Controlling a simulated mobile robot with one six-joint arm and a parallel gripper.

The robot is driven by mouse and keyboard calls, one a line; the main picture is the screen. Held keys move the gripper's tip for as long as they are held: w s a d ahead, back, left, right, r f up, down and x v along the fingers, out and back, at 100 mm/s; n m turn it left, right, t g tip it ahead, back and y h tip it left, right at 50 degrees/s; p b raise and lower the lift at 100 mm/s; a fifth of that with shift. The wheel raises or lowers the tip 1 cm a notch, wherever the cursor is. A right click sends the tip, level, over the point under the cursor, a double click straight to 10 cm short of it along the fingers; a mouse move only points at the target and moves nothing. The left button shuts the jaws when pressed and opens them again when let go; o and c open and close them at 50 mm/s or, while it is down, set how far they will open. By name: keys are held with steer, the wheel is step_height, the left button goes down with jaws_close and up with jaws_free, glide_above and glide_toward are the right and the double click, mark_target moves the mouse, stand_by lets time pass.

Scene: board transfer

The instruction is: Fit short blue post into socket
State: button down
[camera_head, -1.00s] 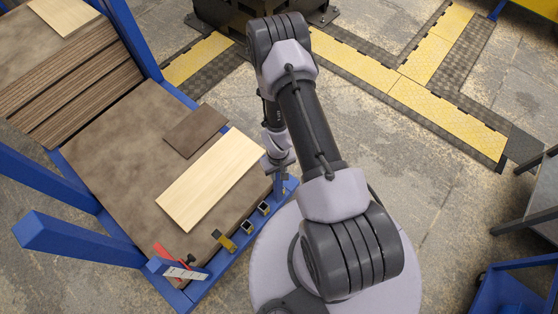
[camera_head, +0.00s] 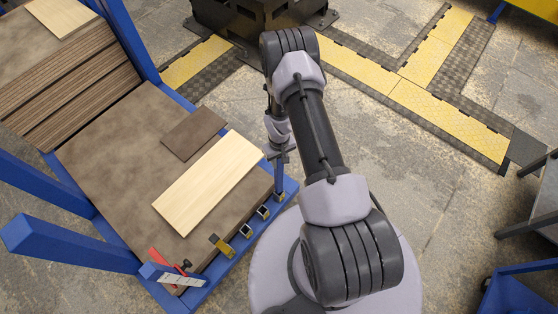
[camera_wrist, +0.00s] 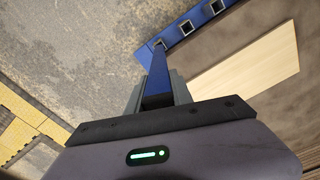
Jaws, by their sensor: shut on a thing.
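My gripper (camera_head: 279,158) is shut on the short blue post (camera_wrist: 157,78). In the head view the post (camera_head: 279,178) hangs upright below the gripper, at the near right corner of the blue cart. Its lower end is at the cart's blue edge rail (camera_wrist: 204,20). I cannot tell whether that end is inside a socket or just above one. Two open square sockets show along the rail, one closer to the post (camera_head: 262,211) and one farther (camera_head: 246,230). In the wrist view they lie beyond the post's far end, the closer one (camera_wrist: 185,28) plainly open.
A pale board (camera_head: 210,182) and a smaller dark board (camera_head: 193,134) lie on the brown cart deck (camera_head: 110,175). A yellow piece (camera_head: 221,245) and a red-handled clamp (camera_head: 168,268) sit along the rail. Blue uprights stand at the cart's left.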

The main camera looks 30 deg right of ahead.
steer(key=shift+f+b, duration=0.4)
steer(key=shift+f, duration=0.2)
steer(key=c, duration=1.1)
jaws_free()
